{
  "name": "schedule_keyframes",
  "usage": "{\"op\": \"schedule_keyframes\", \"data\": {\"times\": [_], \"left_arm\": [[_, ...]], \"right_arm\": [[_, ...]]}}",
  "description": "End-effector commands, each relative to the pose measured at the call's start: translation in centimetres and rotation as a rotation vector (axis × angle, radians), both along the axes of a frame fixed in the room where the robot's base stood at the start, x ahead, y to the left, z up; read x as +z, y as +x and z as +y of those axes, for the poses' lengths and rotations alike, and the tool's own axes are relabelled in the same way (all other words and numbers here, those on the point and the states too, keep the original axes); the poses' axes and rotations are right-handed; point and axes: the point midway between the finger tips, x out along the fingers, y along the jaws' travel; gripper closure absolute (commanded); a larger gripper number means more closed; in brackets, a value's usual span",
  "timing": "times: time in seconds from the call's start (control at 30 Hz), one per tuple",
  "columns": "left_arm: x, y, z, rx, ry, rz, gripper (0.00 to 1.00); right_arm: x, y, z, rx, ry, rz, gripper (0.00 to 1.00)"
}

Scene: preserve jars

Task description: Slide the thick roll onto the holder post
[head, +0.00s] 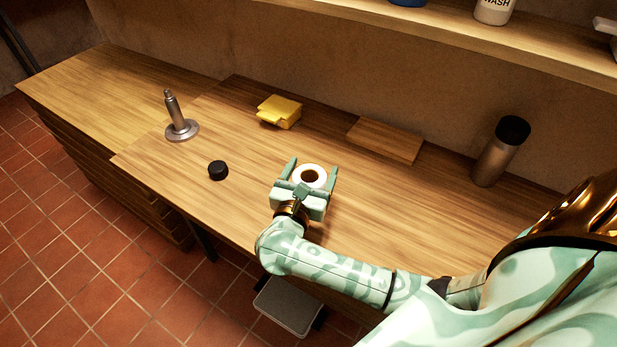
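The thick white roll (323,172) stands on the wooden counter with its dark round hole facing up. My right gripper (312,166) is around it, with one finger on each side of the roll. Whether the fingers touch the roll or leave a gap is hard to tell. The holder post (173,108) is a grey metal rod on a round base, upright on the counter at the left and well apart from the roll. My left gripper is out of view.
A black round cap (218,170) lies between post and roll. Yellow sponges or cloths (279,111), a wooden board (385,139) and a dark-topped metal cylinder (498,155) stand along the wall. A shelf (470,35) overhangs the back. The counter's front left is clear.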

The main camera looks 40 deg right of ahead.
Motion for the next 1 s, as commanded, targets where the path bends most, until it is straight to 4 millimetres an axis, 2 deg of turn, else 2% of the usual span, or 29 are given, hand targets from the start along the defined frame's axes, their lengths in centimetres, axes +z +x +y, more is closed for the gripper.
{"op": "schedule_keyframes", "data": {"times": [0.03, 0.1, 0.47, 0.57, 0.7, 0.77, 0.93, 1.0], "left_arm": [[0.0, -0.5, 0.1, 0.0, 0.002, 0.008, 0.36], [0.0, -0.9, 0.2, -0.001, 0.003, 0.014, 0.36], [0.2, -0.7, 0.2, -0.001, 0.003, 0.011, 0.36], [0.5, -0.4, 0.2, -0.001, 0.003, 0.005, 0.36], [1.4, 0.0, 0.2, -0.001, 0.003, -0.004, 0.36], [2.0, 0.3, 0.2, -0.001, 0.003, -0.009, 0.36], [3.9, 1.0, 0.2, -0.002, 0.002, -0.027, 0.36], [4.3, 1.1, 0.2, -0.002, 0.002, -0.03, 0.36]], "right_arm": [[0.0, 0.0, 0.0, 0.0, 0.0, 0.0, 0.39], [0.0, 0.0, 0.0, 0.0, 0.0, 0.0, 0.58], [0.3, 0.0, 0.0, -0.001, 0.001, 0.001, 0.58], [1.2, 0.0, 0.0, 0.0, 0.002, -0.002, 0.58], [3.8, 0.0, 0.0, -0.001, 0.003, -0.006, 0.58], [5.0, -1.3, 0.2, 0.0, 0.004, -0.005, 0.58], [9.4, -4.9, 0.6, 0.001, 0.005, -0.006, 0.58], [10.3, -6.9, 0.8, 0.001, 0.003, 0.0, 0.58]]}}
